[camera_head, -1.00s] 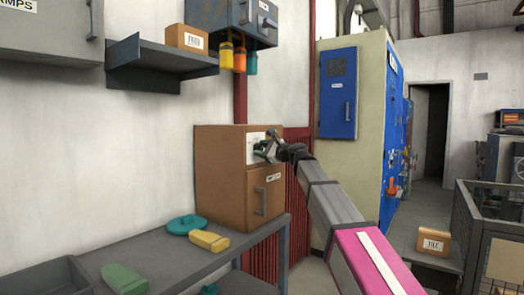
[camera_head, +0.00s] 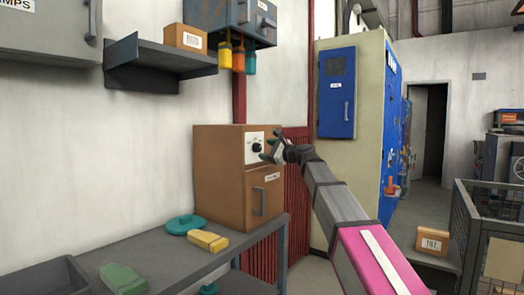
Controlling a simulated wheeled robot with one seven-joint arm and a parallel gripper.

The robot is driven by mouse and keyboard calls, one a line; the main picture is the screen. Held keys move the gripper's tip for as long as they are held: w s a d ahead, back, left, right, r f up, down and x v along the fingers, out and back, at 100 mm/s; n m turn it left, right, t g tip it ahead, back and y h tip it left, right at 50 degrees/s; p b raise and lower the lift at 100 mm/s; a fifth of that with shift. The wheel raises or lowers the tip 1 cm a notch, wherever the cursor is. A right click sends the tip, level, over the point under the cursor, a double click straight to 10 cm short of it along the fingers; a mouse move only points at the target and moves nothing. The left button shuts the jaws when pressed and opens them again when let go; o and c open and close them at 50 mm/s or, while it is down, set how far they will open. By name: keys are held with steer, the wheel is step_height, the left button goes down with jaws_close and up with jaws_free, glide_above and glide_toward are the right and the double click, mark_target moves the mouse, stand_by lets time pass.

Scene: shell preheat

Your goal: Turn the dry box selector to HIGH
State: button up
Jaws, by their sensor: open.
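The dry box (camera_head: 220,180) is a brown cabinet on the grey bench, with a door and handle on its lower front. A white panel (camera_head: 250,140) on its upper front carries the dark round selector (camera_head: 257,148). The panel's markings are too small to read, so I cannot tell the selector's setting. My gripper (camera_head: 268,151) is open just right of the selector. It appears apart from the knob and holds nothing.
The grey bench (camera_head: 160,255) holds a teal lid (camera_head: 186,225), a yellow item (camera_head: 208,241) and a green item (camera_head: 123,278). A wall shelf (camera_head: 165,57) with a small box (camera_head: 187,38) hangs above. A blue wall cabinet (camera_head: 228,18) is above the dry box.

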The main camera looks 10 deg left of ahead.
steer(key=v, duration=0.7)
steer(key=s+d+f+n+g+h, duration=0.1)
steer(key=d+f+n+h, duration=0.3)
steer(key=f, duration=0.9)
steer(key=s+d+f+h, duration=0.15)
steer(key=d+f, duration=0.45)
steer(key=f, duration=0.6)
steer(key=d+f+n+g+h, duration=0.15)
steer(key=d+f+h, duration=0.3)
steer(key=f, duration=0.85)
steer(key=s+d+f+n+g+h, duration=0.2)
steer(key=s+d+f+n+h, duration=0.1)
steer(key=s+d+f, duration=0.6)
steer(key=s+d+f+n+g+h, duration=0.3)
steer(key=s+d+f, duration=0.5)
steer(key=d+f, duration=0.3)
step_height(320, 180, down, 4)
steer(key=shift+s+d+f+n+h, duration=0.15)
steer(key=shift+s+n+h, duration=0.3)
steer(key=shift+n, duration=0.5)
steer(key=shift+c, duration=0.3)
